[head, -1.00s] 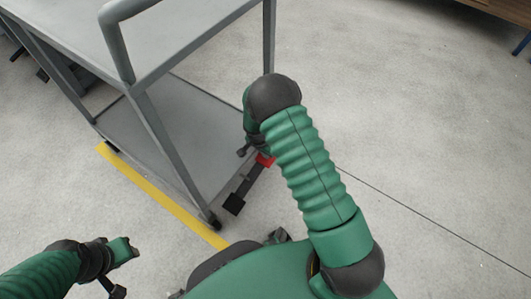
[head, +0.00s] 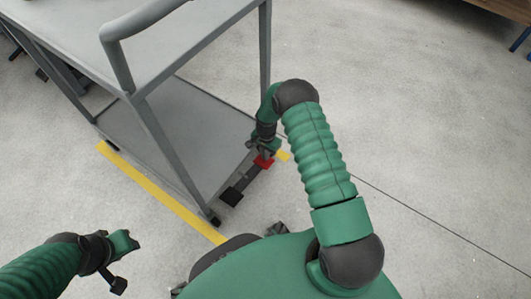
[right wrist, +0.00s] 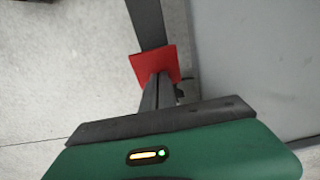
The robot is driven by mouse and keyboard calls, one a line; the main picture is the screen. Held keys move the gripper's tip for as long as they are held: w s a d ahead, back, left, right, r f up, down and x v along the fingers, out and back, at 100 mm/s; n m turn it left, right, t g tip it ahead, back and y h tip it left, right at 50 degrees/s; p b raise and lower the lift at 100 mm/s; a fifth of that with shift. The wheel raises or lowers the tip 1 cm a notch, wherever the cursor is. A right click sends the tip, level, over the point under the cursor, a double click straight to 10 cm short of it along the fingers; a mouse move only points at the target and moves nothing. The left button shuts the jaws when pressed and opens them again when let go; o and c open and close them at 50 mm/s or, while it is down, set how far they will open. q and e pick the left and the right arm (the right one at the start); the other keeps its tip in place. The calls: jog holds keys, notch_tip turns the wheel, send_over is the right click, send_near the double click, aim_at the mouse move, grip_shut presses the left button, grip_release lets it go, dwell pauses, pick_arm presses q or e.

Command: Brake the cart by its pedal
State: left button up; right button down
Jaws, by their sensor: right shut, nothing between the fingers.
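The grey cart (head: 190,143) stands at the upper left in the head view. A red pedal (head: 263,162) sits on a dark bar low at the cart's right side. The bar ends in a black pad (head: 231,197). My right gripper (head: 262,151) is right at the red pedal, its fingers shut and empty. In the right wrist view the fingers (right wrist: 160,88) reach the lower part of the red pedal (right wrist: 150,62); I cannot tell if they touch. My left gripper (head: 126,244) is at the lower left, away from the cart; its fingers are unclear.
A yellow floor line (head: 160,193) runs along the cart's near side. A small yellow patch (head: 283,156) shows just right of the red pedal. The cart's handle (head: 145,20) rises at the top. The grey floor (head: 430,120) to the right is open.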

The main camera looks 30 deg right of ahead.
jog(key=shift+s+f, duration=0.25)
jog(key=shift+f, duration=0.1)
jog(key=r+p, duration=0.3)
jog(key=d+r+p, duration=0.1)
jog(key=r+p, duration=0.1)
jog(key=shift+w+r, duration=0.15)
jog(key=shift+w, duration=0.25)
notch_tip(320, 180, up, 9)
jog(key=w+d+p, duration=0.1)
jog(key=d+p, duration=0.1)
jog(key=p, duration=0.2)
jog(key=shift+p, duration=0.3)
